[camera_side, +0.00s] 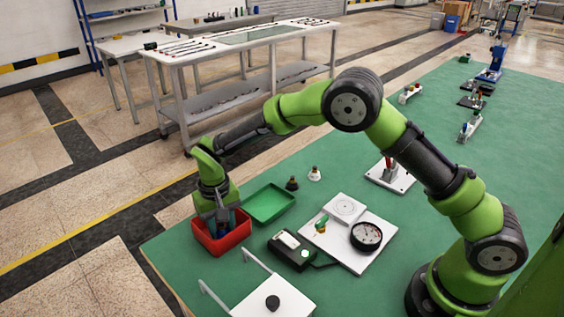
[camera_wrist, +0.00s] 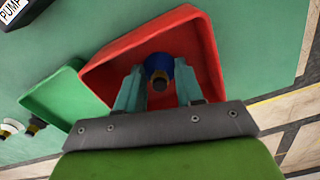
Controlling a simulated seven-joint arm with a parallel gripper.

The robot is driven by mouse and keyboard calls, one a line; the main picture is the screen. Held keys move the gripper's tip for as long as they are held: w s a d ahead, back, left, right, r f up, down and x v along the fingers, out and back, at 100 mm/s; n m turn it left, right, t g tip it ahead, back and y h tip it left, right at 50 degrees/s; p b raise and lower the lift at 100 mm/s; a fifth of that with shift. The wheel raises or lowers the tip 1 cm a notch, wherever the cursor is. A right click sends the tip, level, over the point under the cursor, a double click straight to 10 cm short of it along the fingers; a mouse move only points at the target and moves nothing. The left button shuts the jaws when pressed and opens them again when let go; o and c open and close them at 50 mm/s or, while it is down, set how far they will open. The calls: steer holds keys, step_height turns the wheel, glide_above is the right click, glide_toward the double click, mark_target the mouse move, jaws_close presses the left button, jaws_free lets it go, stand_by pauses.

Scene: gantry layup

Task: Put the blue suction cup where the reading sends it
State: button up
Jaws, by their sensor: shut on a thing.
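My gripper (camera_side: 224,222) points down into the red tray (camera_side: 240,241) at the left of the green work mat. In the wrist view my gripper (camera_wrist: 160,95) is shut on the blue suction cup (camera_wrist: 157,64), which has a dark centre fitting. The cup is inside the outline of the red tray (camera_wrist: 205,45); I cannot tell whether it touches the floor. A green tray (camera_side: 268,204) stands beside the red one and looks empty; it also shows in the wrist view (camera_wrist: 48,105). A round black-rimmed gauge (camera_side: 366,236) is on a white plate; its reading is too small to make out.
A black suction cup (camera_side: 292,184) and a white one (camera_side: 315,174) stand behind the green tray. A dark box with a pale display (camera_side: 291,247) is right of the red tray. Mat shows free room at centre back.

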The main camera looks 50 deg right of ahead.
steer(key=o, duration=1.1)
